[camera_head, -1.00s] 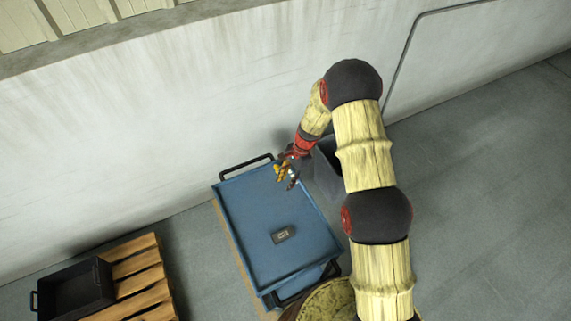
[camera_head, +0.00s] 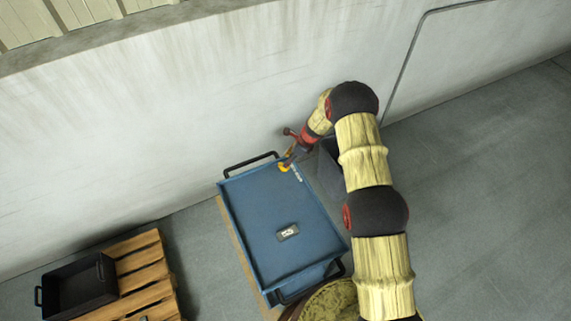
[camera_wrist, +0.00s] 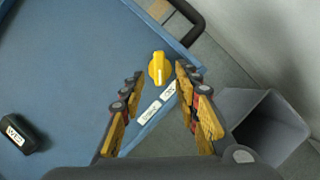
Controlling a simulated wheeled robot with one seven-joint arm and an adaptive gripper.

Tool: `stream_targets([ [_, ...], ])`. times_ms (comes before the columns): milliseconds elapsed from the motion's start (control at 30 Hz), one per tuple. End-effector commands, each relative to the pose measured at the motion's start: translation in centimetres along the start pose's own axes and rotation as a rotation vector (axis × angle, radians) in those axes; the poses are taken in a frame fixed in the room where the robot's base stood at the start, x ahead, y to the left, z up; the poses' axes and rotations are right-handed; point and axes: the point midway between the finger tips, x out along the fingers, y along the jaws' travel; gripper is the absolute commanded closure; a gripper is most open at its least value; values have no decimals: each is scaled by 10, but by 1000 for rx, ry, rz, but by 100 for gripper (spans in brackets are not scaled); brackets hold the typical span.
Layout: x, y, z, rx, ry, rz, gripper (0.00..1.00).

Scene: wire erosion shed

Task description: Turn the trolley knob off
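The yellow knob (camera_wrist: 159,68) sits on the blue trolley (camera_head: 262,215) near its far right corner; it also shows in the head view (camera_head: 284,168). The knob's grip ridge runs nearly up and down in the wrist view. Two small white labels (camera_wrist: 150,111) with dark lettering lie beside it, too small to read surely. My gripper (camera_wrist: 159,76) is open and empty. In the wrist view its fingertips appear to the left and right of the knob; whether they are level with it or still above, I cannot tell.
A small black box (camera_wrist: 21,132) with a white label lies on the trolley top. A grey open bin (camera_wrist: 262,125) stands beside the trolley. A black handle (camera_head: 250,160) is at the trolley's far end, near the wall. A black crate (camera_head: 78,288) sits on a wooden pallet (camera_head: 140,262).

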Motion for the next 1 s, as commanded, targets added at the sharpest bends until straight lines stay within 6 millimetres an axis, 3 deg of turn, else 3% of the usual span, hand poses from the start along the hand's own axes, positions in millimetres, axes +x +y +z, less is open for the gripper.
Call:
stream_targets([
  [100,20,0,-1,-1,1,2,68],
  [333,42,0,0,-2,0,1,68],
  [700,47,0,0,-2,0,1,68],
  [1000,47,0,0,-2,0,1,85],
])
